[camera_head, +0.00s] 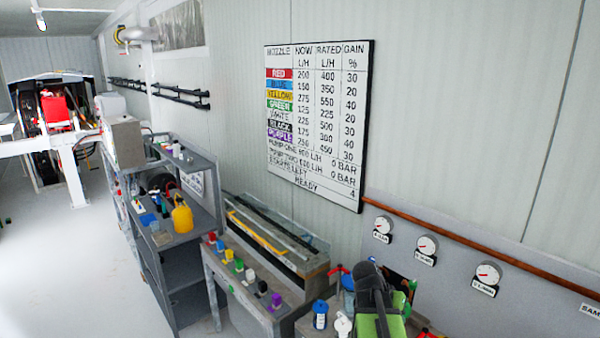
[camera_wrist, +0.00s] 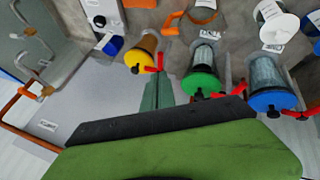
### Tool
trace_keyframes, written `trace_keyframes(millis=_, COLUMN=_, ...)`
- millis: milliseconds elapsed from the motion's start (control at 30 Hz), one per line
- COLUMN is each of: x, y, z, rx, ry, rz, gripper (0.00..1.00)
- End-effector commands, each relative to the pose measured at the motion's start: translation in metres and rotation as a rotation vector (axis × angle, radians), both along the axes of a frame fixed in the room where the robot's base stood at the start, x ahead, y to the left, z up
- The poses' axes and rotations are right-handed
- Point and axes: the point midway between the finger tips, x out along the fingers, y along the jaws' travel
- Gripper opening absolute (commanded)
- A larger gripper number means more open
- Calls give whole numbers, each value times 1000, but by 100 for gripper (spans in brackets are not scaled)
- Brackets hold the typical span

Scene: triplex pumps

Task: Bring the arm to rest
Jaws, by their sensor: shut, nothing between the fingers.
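My gripper (camera_wrist: 157,88) is shut and empty in the wrist view, its narrow fingers pointing up the picture beyond the black and green part of my own arm. It is over a bench top (camera_wrist: 165,18). Cylinders with a yellow end (camera_wrist: 134,60), a green end (camera_wrist: 202,84) and a blue end (camera_wrist: 272,98) stand close around it, with red levers beside them. I cannot tell the gap between the fingers and these cylinders. In the head view, my black and green arm is at the bottom right, and its fingertips cannot be made out.
A board of figures (camera_head: 318,120) hangs on the wall. Gauges (camera_head: 427,246) and a copper pipe (camera_head: 470,253) run along the right. Several coloured nozzles stand on a grey bench (camera_head: 232,285). A shelf with a yellow jug (camera_head: 182,217) is farther left. The left floor (camera_head: 60,270) is clear.

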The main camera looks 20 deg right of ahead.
Motion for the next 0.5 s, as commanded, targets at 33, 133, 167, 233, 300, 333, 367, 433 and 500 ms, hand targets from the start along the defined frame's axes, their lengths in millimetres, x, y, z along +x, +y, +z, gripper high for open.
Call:
trace_keyframes(millis=33, x=17, y=40, z=-27, rx=33, ry=5, rz=73, gripper=0)
trace_keyframes(millis=133, x=41, y=120, z=-57, rx=114, ry=24, rz=219, gripper=0)
trace_keyframes(millis=167, x=46, y=144, z=-66, rx=141, ry=33, rz=266, gripper=0)
trace_keyframes(millis=233, x=52, y=202, z=-85, rx=209, ry=59, rz=378, gripper=0)
trace_keyframes(millis=300, x=51, y=254, z=-101, rx=279, ry=90, rz=489, gripper=0)
trace_keyframes(millis=333, x=48, y=275, z=-107, rx=311, ry=105, rz=537, gripper=0)
trace_keyframes(millis=367, x=45, y=293, z=-111, rx=343, ry=120, rz=580, gripper=0)
trace_keyframes(millis=433, x=34, y=327, z=-116, rx=427, ry=154, rz=677, gripper=0)
trace_keyframes(millis=500, x=21, y=347, z=-113, rx=526, ry=190, rz=777, gripper=0)
